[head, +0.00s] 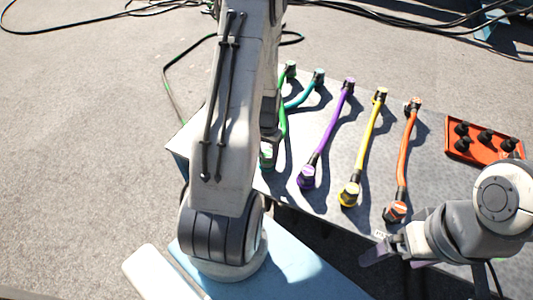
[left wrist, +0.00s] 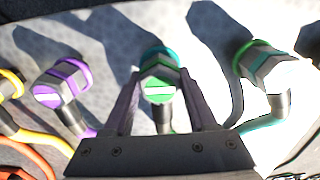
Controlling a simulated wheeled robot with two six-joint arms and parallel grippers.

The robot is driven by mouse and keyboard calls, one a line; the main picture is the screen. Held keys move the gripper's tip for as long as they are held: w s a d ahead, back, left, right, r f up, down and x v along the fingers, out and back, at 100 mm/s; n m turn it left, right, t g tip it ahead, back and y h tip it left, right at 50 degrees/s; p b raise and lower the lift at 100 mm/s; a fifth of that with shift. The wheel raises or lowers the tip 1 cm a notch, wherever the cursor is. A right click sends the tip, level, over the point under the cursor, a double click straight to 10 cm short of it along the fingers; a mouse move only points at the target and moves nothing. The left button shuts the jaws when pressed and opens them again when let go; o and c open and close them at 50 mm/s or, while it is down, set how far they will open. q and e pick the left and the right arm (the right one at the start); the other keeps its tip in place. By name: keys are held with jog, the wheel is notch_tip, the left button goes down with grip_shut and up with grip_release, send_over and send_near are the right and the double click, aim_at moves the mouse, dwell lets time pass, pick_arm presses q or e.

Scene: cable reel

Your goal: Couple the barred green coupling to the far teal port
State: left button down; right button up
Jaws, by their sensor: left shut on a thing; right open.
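In the left wrist view my left gripper (left wrist: 159,78) is shut on the green coupling (left wrist: 160,92), which has a pale bar on its end face. A teal ring, the teal port (left wrist: 157,51), shows directly behind the coupling, in line with it. I cannot tell whether the coupling is fully seated. In the head view my own left arm mostly hides this place; the green hose (head: 283,122) runs to it from the far edge. My right gripper (head: 392,258) is open and empty near the panel's front edge.
In the left wrist view a coupling on a teal hose (left wrist: 268,122) sits at a green ring (left wrist: 247,47) to the right. A purple coupling (left wrist: 50,93) is at left. Yellow (head: 365,150) and orange (head: 403,155) hoses and a red tray (head: 463,149) with black pieces lie further right.

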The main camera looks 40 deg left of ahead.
pick_arm(q)
jog(key=shift+c, duration=0.6)
grip_release()
jog(key=shift+f, duration=0.1)
notch_tip(320, 180, up, 10)
jog(key=p, duration=0.3)
jog(key=shift+r, duration=0.25)
